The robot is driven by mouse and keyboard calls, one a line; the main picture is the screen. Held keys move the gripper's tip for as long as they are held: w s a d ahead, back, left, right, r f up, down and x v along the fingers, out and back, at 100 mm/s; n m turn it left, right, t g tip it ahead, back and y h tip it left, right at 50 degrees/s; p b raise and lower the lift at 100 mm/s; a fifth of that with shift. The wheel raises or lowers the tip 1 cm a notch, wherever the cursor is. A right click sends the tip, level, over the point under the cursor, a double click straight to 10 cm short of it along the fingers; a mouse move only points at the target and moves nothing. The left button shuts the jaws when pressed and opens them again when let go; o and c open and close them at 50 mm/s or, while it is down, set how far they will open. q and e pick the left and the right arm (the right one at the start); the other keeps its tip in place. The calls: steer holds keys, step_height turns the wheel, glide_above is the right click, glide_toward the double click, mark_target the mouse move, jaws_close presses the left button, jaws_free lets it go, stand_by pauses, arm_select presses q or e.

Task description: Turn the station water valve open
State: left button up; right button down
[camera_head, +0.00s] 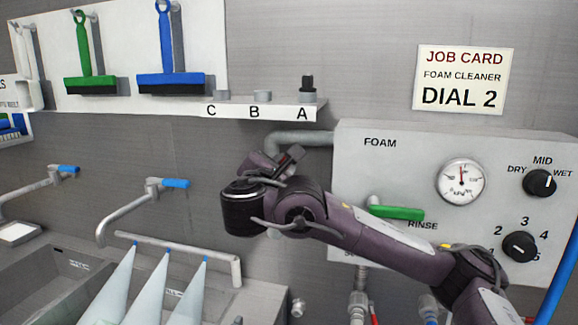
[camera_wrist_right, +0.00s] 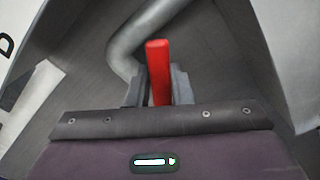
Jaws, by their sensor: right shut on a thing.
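The red valve handle (camera_wrist_right: 158,72) stands up between the two fingers of my right gripper (camera_wrist_right: 159,90) in the right wrist view. The fingers are shut on it, and its upper end sticks out past them. A grey pipe (camera_wrist_right: 140,40) curves just behind it. In the head view my right gripper (camera_head: 291,157) is at the left side of the foam station panel (camera_head: 385,160), below the station's pipe (camera_head: 300,138). My wrist hides the red handle there. My left gripper is not in view.
The panel carries a gauge (camera_head: 460,182), a green lever (camera_head: 397,211) and two black knobs, the mode knob (camera_head: 540,183) and the numbered dial (camera_head: 519,246). A lettered shelf (camera_head: 280,108) is above my wrist. Sinks with blue-handled taps (camera_head: 130,212) lie left.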

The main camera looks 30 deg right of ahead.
steer(key=shift+w+a+r+n+p, duration=0.3)
steer(key=shift+w+n+p, duration=0.1)
steer(key=shift+n, duration=0.4)
steer(key=shift+w+a+r+n+p, duration=0.25)
steer(key=shift+w+a+n+p, duration=0.1)
steer(key=shift+n, duration=0.45)
steer(key=c, duration=1.3)
jaws_free()
steer(key=shift+d, duration=0.1)
